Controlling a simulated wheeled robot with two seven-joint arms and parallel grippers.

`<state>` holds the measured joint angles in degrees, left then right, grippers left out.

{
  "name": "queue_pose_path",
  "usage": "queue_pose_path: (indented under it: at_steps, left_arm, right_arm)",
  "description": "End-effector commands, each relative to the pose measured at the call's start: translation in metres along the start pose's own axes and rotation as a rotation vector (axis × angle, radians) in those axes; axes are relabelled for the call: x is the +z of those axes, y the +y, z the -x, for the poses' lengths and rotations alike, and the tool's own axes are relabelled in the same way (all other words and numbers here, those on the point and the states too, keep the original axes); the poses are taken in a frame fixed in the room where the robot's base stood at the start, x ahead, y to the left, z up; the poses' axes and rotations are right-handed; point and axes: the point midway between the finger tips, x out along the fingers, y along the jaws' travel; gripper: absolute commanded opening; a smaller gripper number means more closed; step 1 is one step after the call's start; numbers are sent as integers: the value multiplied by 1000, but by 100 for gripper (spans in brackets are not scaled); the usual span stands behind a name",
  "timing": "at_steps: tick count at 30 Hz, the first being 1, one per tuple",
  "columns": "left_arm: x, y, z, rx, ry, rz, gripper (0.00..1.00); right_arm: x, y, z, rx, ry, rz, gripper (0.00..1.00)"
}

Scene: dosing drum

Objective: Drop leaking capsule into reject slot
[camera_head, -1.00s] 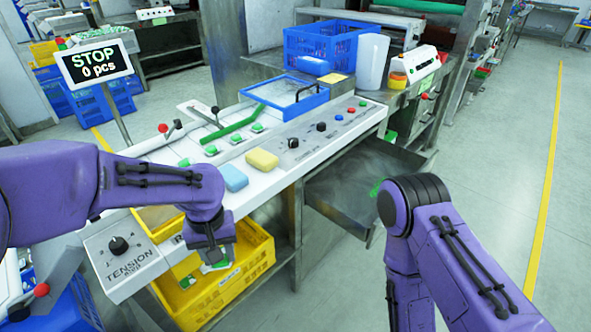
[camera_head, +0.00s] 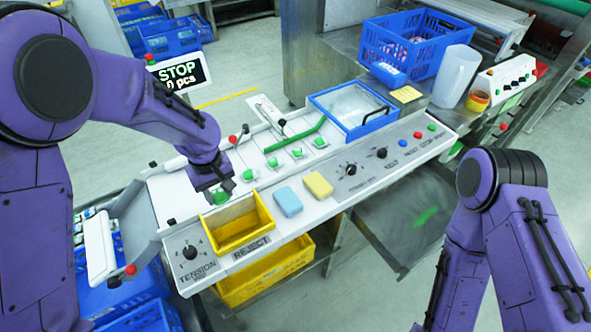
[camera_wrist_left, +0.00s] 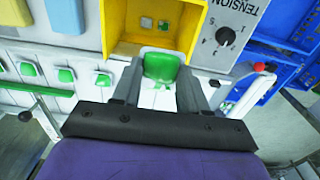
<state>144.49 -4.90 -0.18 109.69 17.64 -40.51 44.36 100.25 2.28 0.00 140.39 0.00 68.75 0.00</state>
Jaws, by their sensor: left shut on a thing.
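My left gripper (camera_head: 222,190) is shut on a green-and-white capsule (camera_wrist_left: 161,66), which sits between the fingers in the left wrist view. In the head view the gripper is just behind the yellow reject slot (camera_head: 233,216), an open-topped box set in the white panel above the word REJECT. In the wrist view the slot (camera_wrist_left: 111,40) lies just beyond the fingertips, with small green-and-white items visible inside its opening.
Several green capsules (camera_head: 273,161) sit in a row on the panel (camera_head: 330,205). Blue and yellow blocks (camera_head: 288,201) lie right of the slot. A tension knob (camera_head: 190,252) is left of it. A yellow crate (camera_head: 265,283) stands below. A blue-framed lid (camera_head: 352,107) is farther back.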

Motion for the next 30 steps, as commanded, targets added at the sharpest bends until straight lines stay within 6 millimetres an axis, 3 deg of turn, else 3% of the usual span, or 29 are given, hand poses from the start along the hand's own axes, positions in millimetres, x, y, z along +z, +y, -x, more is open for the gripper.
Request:
queue_pose_path:
  at_steps: [12, 22, 23, 24, 25, 30]
  left_arm:
    - [0, 0, -53, -2, -2, -2, 15]
    - [0, -1, -57, -1, 0, 0, 15]
    - [0, -1, -57, -1, 0, -1, 53]
    - [0, -1, -57, -1, 0, -1, 66]
    - [0, -1, -57, -1, 0, -1, 73]
    - [0, -1, -57, -1, 0, -1, 73]
  right_arm:
    - [0, 0, -1, 0, 0, 0, 43]
    - [0, 0, -1, 0, 0, 0, 43]
    - [0, 0, -1, 0, 0, 0, 43]
    - [0, 0, -1, 0, 0, 0, 43]
    - [0, 0, -1, 0, 0, 0, 43]
    - [0, 0, -1, 0, 1, -1, 43]
